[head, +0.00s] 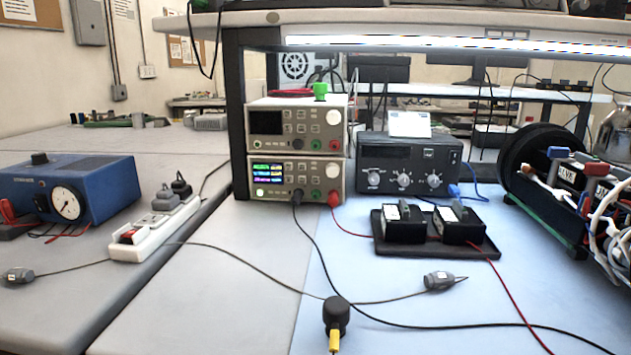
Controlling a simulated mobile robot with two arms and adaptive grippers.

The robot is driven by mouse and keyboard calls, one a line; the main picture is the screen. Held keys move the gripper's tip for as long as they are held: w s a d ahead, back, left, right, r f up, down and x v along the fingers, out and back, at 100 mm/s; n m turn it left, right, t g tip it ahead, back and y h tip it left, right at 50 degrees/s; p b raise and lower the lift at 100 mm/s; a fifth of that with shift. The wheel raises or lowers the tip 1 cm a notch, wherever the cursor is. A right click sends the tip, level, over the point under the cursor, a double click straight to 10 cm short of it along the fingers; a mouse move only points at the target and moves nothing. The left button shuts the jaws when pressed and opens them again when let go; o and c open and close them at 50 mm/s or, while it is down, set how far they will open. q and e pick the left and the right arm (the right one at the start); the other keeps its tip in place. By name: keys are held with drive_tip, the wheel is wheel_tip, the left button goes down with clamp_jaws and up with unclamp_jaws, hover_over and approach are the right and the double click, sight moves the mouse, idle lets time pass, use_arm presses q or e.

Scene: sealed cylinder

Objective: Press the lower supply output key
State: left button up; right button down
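Two bench power supplies are stacked under the shelf. The lower supply (285,192) has a lit screen (268,173) with coloured lines, and a small round light or button (259,193) glows at its lower left. Its small keys (301,181) sit between the screen and the white knob (333,170); their labels are too small to read, so I cannot tell which is the output key. A black plug (297,196) and a red plug (333,198) are at its lower front. The upper supply (285,145) has a dark screen. Neither gripper is in view.
A black lead (320,248) and a red lead (355,234) run from the lower supply across the bench. A black tray (385,248) with two boxes and a dark instrument (385,165) stand right. A white power strip (150,232) lies left.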

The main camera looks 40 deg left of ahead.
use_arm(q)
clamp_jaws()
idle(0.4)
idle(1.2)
